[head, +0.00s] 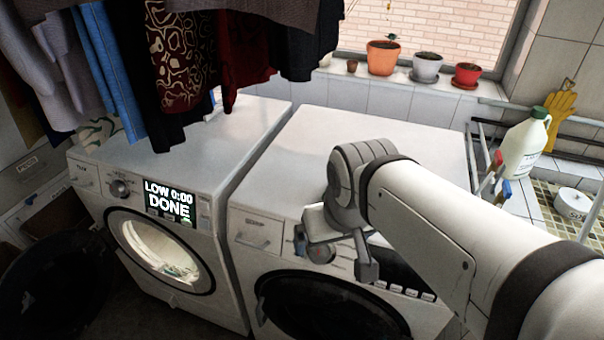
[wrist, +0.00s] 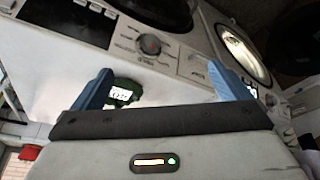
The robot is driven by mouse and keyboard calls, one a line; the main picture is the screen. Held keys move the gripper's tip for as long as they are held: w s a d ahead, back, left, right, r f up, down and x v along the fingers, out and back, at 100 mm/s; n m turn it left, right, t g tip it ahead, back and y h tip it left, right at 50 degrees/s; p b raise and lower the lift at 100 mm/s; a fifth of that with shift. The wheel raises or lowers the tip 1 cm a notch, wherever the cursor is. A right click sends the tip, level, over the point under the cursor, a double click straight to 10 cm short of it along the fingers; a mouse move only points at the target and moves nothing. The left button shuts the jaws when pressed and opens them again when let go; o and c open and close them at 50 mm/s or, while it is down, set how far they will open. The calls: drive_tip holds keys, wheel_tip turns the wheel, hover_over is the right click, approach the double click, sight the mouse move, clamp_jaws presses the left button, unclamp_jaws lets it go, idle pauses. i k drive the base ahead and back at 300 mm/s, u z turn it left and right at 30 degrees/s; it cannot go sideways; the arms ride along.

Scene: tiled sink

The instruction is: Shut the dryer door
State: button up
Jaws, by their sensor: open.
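The dryer (head: 215,150) is the left white machine, and its display reads "LOW 0:00 DONE". Its round opening (head: 160,255) is uncovered and lit inside. The dark round dryer door (head: 55,285) hangs wide open at the lower left, partly cut off by the picture's edge. My gripper (head: 333,255) is open and empty in front of the right machine's control panel, well to the right of the door. In the wrist view its blue fingers (wrist: 162,85) are spread apart, with the panel behind them. The lit opening (wrist: 243,55) shows at the upper right there.
A second white machine (head: 300,160) with a shut dark round door (head: 330,305) stands right of the dryer. Clothes (head: 180,60) hang above the dryer. Flower pots (head: 383,57) line the sill. A white jug (head: 522,145) stands at the right. Dark floor lies before the dryer.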

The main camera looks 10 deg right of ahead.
sight(44, 287)
drive_tip(key=u, duration=0.4)
drive_tip(key=k, duration=1.3)
drive_tip(key=u, duration=1)
drive_tip(key=i, duration=0.9)
drive_tip(key=u, duration=0.75)
drive_tip(key=i, duration=3.15)
drive_tip(key=z, duration=0.45)
